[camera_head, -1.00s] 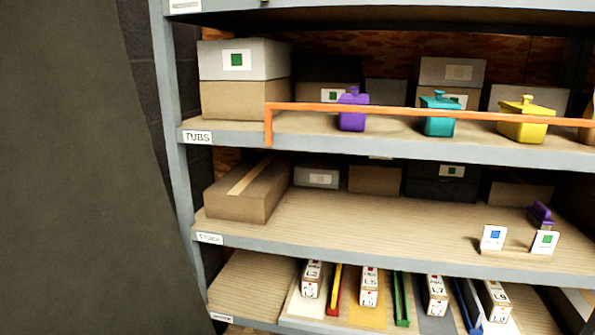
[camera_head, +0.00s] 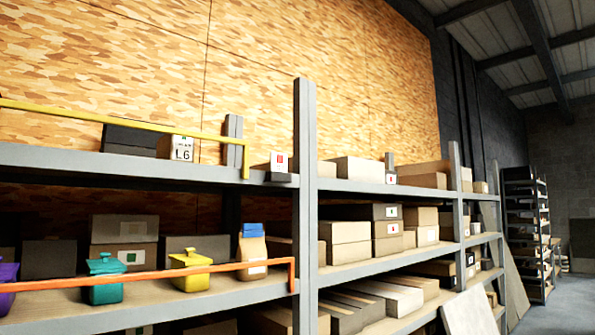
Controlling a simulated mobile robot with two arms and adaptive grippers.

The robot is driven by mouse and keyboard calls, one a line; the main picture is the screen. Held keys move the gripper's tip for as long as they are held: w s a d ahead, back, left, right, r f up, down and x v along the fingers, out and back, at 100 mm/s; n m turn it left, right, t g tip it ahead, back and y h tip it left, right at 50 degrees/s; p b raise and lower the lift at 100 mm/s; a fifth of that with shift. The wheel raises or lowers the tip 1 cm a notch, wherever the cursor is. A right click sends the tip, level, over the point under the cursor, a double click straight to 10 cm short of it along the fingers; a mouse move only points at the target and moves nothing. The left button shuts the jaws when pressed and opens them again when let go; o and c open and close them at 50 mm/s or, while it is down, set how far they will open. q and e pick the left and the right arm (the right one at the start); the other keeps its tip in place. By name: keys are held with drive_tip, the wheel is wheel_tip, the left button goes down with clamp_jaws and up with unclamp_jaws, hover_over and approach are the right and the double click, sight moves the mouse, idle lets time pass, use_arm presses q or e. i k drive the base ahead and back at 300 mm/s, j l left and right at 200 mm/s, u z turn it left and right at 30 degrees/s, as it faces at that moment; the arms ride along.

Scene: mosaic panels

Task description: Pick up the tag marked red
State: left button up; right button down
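A small white tag with a red mark (camera_head: 279,162) stands at the right end of the top shelf (camera_head: 130,168), close to the grey upright post (camera_head: 304,190). A dark low block (camera_head: 281,177) is just in front of it at the shelf edge. A white box marked L6 (camera_head: 182,148) stands further left on the same shelf. Neither of my grippers is in view.
A yellow rail (camera_head: 120,119) runs along the top shelf and ends left of the tag. An orange rail (camera_head: 200,271) fronts the shelf below, with teal (camera_head: 105,282) and yellow (camera_head: 191,268) tubs. More box-filled racking continues right; open floor (camera_head: 575,305) shows far right.

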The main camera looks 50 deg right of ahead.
sight(278, 161)
drive_tip(key=z, duration=1.45)
drive_tip(key=i, duration=0.15)
